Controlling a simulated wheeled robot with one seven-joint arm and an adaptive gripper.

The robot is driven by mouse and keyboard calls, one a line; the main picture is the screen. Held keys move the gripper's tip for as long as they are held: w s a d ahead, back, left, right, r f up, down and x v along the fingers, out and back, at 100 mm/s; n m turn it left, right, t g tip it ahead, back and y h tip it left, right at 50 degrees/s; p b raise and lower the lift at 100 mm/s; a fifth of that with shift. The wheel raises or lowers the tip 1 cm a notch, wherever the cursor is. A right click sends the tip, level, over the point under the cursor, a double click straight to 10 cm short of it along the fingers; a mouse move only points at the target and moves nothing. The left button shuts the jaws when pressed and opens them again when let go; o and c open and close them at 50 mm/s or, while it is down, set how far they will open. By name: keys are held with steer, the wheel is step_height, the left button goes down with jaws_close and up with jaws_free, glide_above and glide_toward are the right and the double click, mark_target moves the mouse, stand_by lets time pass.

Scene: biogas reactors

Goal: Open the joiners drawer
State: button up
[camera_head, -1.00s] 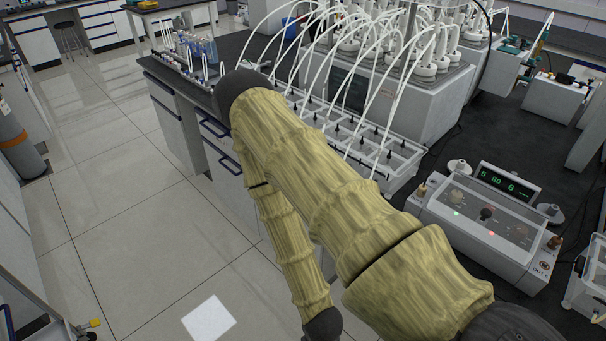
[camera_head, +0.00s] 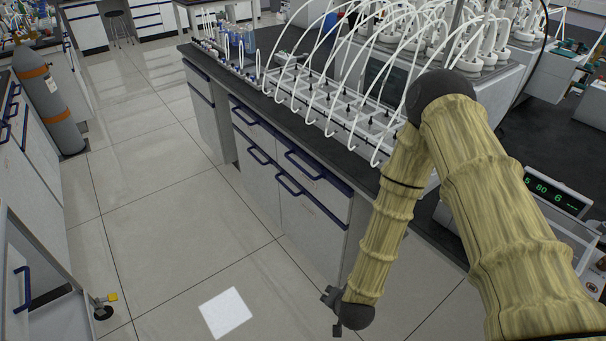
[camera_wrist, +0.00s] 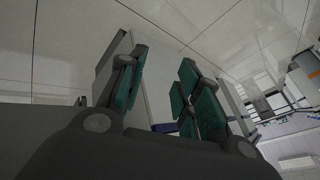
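The bench has white drawer fronts with dark blue bar handles. In the head view, an upper left drawer (camera_head: 252,124) and an upper right drawer (camera_head: 316,178) sit side by side under the black top, with lower fronts below. All look shut. No label is readable, so I cannot tell which is the joiners drawer. My gripper (camera_head: 335,308) hangs low in front of the right end of the bench, apart from the handles. In the wrist view, my gripper (camera_wrist: 160,78) has its green-padded fingers spread and nothing between the pads. A dark blue bar (camera_wrist: 165,127) shows beyond them.
The bench top (camera_head: 262,92) carries a white rack (camera_head: 335,105) with many white tubes, and bottles at its far end. A gas cylinder (camera_head: 50,105) stands at left, near a wheeled cabinet (camera_head: 30,275).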

steer(key=w+a+r+m+t+b, duration=0.2)
steer(key=w+a, duration=0.2)
steer(key=w, duration=0.4)
steer(key=w+a+r+m+t+b, duration=0.1)
steer(key=w+a+m+t, duration=0.15)
steer(key=w, duration=0.45)
steer(key=m+t+h+b, duration=0.4)
steer(key=m+t, duration=0.1)
steer(key=m, duration=0.6)
glide_toward(297, 166)
steer(key=w, duration=0.1)
steer(key=shift+n, duration=0.25)
steer(key=x, duration=1)
steer(key=shift+f, duration=0.15)
jaws_close()
